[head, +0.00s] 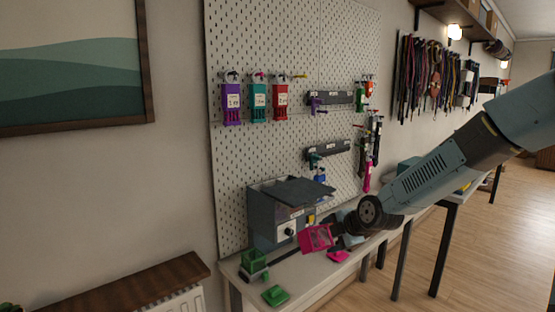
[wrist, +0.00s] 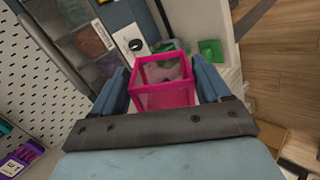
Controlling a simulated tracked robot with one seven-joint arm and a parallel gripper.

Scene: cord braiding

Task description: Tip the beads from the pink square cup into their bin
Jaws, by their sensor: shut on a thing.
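The pink square cup (head: 316,238) is above the bench, tilted, in front of the grey box. My gripper (head: 343,240) is shut on it. In the wrist view the cup (wrist: 165,97) sits between the two blue fingers of my gripper (wrist: 162,84). Its walls look partly see-through; I cannot tell whether beads are inside. The grey bin box (head: 262,221) stands on the bench against the pegboard with its dark lid raised. In the wrist view the box has compartments (wrist: 88,40) holding reddish and grey-green contents. The cup is beside the box's front, not over the compartments.
A green cup (head: 254,262) and a flat green piece (head: 275,295) are on the bench's left end. A flat pink piece (head: 338,256) lies right of the held cup. The pegboard (head: 250,160) with hung tools rises behind. A radiator shelf (head: 135,285) is at left.

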